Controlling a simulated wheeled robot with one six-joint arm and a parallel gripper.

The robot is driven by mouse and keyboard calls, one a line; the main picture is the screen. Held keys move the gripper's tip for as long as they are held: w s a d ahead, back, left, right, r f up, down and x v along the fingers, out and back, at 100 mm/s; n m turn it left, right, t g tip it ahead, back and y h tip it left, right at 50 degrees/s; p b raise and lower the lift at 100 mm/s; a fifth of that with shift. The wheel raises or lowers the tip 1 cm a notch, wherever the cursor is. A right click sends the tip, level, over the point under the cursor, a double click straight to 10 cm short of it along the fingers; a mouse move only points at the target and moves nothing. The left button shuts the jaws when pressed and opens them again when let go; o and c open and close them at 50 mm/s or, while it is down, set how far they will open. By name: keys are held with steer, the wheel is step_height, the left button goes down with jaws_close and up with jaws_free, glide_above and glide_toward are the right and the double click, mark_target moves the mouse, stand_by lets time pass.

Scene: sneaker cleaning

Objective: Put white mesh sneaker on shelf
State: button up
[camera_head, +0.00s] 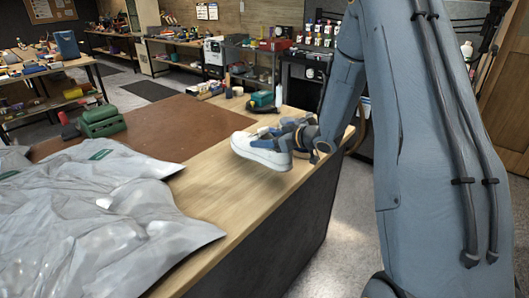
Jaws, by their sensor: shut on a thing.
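A white sneaker (258,150) with a pale sole and a blue-grey patch at its heel side is in the middle of the view, over the right edge of the wooden workbench (232,196). My gripper (292,136) is shut on the sneaker at its right end. The sneaker appears held a little above the bench, with its toe to the left. The fingers are partly hidden behind the shoe and the wrist. Shelf units (250,62) stand in the background; I cannot tell which shelf the task means.
A crumpled grey plastic sheet (90,215) covers the bench's near left. A teal-and-black item (262,103) and small bottles stand at the bench's far end. Floor is clear to the right (345,225).

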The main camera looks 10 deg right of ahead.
steer(key=shift+f+p, duration=0.9)
steer(key=shift+f, duration=1.45)
steer(key=shift+f, duration=0.1)
steer(key=shift+f, duration=0.15)
steer(key=o, duration=1.5)
steer(key=shift+c, duration=0.2)
